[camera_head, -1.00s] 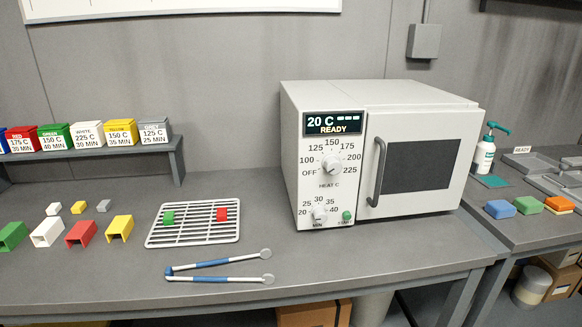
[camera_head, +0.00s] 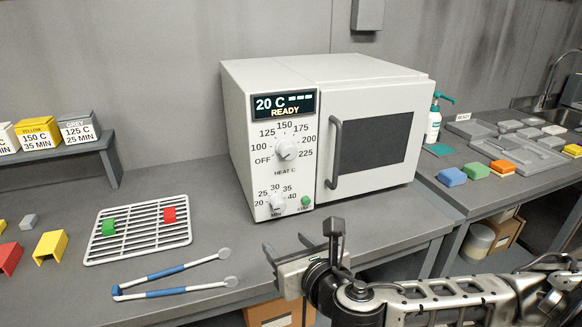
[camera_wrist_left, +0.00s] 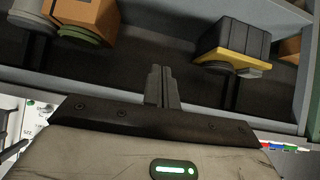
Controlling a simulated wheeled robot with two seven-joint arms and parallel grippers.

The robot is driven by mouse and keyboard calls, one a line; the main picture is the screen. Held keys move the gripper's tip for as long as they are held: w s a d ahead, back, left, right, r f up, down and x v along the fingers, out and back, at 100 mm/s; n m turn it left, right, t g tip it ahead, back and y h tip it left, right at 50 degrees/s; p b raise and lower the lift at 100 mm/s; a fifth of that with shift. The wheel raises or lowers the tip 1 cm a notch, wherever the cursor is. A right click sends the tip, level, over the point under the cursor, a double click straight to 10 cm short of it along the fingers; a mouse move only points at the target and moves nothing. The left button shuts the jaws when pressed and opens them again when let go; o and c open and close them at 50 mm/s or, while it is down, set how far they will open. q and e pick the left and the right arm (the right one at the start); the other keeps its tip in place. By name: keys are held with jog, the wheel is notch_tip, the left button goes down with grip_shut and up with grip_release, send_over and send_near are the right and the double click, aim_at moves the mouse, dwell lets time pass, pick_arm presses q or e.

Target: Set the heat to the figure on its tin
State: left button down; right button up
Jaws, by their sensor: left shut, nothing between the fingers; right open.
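The white oven (camera_head: 370,80) stands on the bench, its door shut and its display (camera_head: 284,104) reading 20 C READY. The heat dial (camera_head: 286,150) is marked OFF to 225; its exact pointing is too small to tell. The minutes dial (camera_head: 278,203) is below. On the shelf, the grey tin (camera_head: 78,131) reads 125 C, 25 MIN and the yellow tin (camera_head: 37,136) reads 150 C, 35 MIN. My right gripper (camera_head: 287,247) is open and empty, in front of and below the oven's front. My left gripper (camera_wrist_left: 162,87) is shut and empty in the left wrist view.
A wire rack (camera_head: 90,258) holds a green piece (camera_head: 108,227) and a red piece (camera_head: 169,215). Blue-handled tongs (camera_head: 165,272) lie in front of it. Coloured blocks (camera_head: 452,176) and trays sit on the right bench. The oven door handle (camera_head: 335,150) sticks out beside the dials.

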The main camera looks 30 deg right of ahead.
jog(key=d+r+n+t+h, duration=0.3)
jog(key=d+r+n, duration=0.25)
jog(key=r, duration=0.25)
jog(key=n+b, duration=0.1)
jog(key=b, duration=0.7)
send_near(290, 154)
pick_arm(q)
jog(key=f, duration=0.2)
jog(key=w+d+f, duration=0.1)
jog(key=shift+d+t+h, duration=0.1)
jog(key=shift+t+h, duration=0.2)
pick_arm(e)
jog(key=x, duration=0.9)
jog(key=shift+w+d, duration=0.1)
jog(key=shift+w, duration=0.15)
jog(key=c, duration=1)
